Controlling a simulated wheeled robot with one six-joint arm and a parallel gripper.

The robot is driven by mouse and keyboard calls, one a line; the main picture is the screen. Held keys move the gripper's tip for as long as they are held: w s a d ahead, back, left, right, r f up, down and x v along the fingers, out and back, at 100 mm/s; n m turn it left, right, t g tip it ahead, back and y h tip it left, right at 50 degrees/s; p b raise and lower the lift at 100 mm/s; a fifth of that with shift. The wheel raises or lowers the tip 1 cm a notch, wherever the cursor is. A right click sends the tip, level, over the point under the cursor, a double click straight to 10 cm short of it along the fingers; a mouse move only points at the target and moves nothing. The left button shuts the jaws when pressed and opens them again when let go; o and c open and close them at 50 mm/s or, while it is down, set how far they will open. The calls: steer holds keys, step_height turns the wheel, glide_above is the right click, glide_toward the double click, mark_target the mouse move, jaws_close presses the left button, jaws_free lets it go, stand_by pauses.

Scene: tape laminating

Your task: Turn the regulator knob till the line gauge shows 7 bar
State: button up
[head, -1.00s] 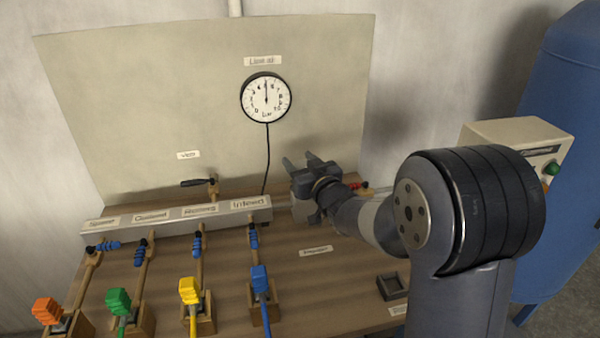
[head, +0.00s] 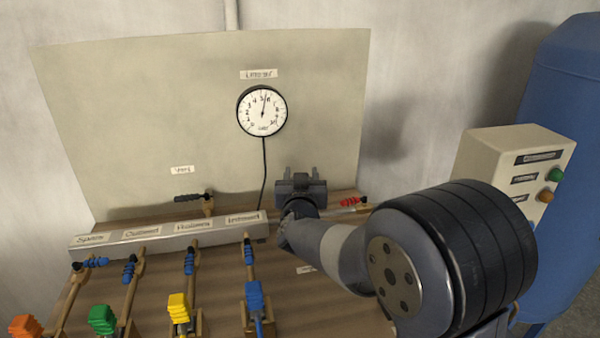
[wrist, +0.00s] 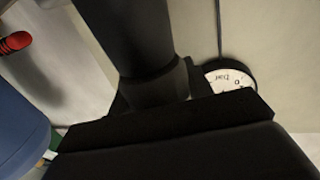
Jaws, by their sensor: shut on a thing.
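The line gauge (head: 262,111), a round white dial with a black rim, hangs on the back panel. Its needle points a little right of straight up, just past 5. Part of the dial also shows in the wrist view (wrist: 228,76). My gripper (head: 301,172) is at the back of the bench, below and right of the gauge. It is shut on the regulator knob, with its fingers apart around it. The knob itself is hidden by the gripper and cannot be made out. Dark gripper parts fill much of the wrist view.
Several coloured-handled levers, such as the blue one (head: 255,296), stand left of my arm before a labelled rail (head: 165,236). A red-handled part (head: 350,202) lies close right of the gripper. A control box (head: 510,180) and blue tank (head: 565,120) stand at right.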

steer(key=m+h+p, duration=0.1)
steer(key=p, duration=0.1)
steer(key=m+h+p, duration=0.1)
steer(key=h, duration=0.1)
steer(key=m+h+p, duration=0.1)
steer(key=h+p, duration=0.1)
steer(key=shift+d+r+g+p, duration=0.15)
steer(key=shift+r+g+p, duration=0.15)
steer(key=m+h+p, duration=0.1)
steer(key=h, duration=0.1)
steer(key=m+g+h+p, duration=0.2)
steer(key=m+h, duration=0.1)
steer(key=shift+s+d+f+h, duration=0.2)
steer(key=shift+d+h, duration=0.1)
steer(key=shift+d, duration=0.1)
steer(key=shift+m+g+h+p, duration=0.3)
steer(key=shift+g, duration=0.1)
steer(key=o, duration=1)
steer(key=shift+f, duration=0.1)
step_height(320, 180, up, 10)
steer(key=shift+r, duration=0.1)
